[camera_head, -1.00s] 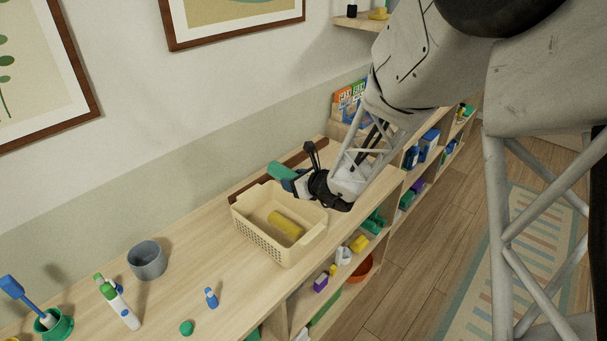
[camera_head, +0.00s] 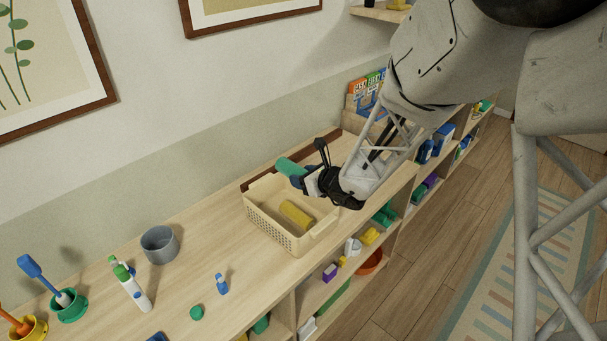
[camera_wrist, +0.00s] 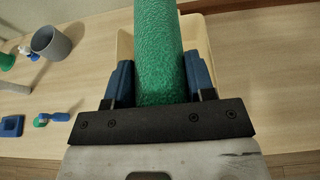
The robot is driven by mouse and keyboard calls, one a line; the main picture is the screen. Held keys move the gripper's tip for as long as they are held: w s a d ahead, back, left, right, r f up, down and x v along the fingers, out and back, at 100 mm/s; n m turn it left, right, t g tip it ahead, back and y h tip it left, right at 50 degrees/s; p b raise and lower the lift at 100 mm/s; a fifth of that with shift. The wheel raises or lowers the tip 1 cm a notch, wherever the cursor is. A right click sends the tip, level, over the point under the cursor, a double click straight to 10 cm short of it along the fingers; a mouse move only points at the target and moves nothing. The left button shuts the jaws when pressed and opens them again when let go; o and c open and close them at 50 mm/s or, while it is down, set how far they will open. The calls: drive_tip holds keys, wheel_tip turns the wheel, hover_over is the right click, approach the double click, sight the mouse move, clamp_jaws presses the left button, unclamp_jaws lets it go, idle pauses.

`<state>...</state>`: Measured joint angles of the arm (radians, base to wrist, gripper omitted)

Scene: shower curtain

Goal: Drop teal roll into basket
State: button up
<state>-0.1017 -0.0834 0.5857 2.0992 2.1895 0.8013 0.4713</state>
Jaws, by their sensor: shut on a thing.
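The teal roll (camera_head: 288,167) is held by my gripper (camera_head: 300,177) above the back part of the cream basket (camera_head: 274,232). In the wrist view the roll (camera_wrist: 160,45) lies between the two blue fingers of my gripper (camera_wrist: 160,85) and points away from the palm. The basket's rim (camera_wrist: 124,45) shows beneath and around it. A yellow roll (camera_head: 296,214) lies inside the basket. The roll's lower end and its exact height over the basket are hard to tell.
Shelves with several items lie below the counter's front edge.

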drive_tip(key=shift+f, duration=2.45)
drive_tip(key=o, duration=1)
drive_tip(key=shift+s+d+r, duration=0.1)
drive_tip(key=shift+d, duration=0.05)
drive_tip(key=v, duration=0.7)
drive_tip(key=shift+s, duration=0.15)
drive_tip(key=shift+d+r, duration=0.1)
drive_tip(key=shift+r, duration=0.1)
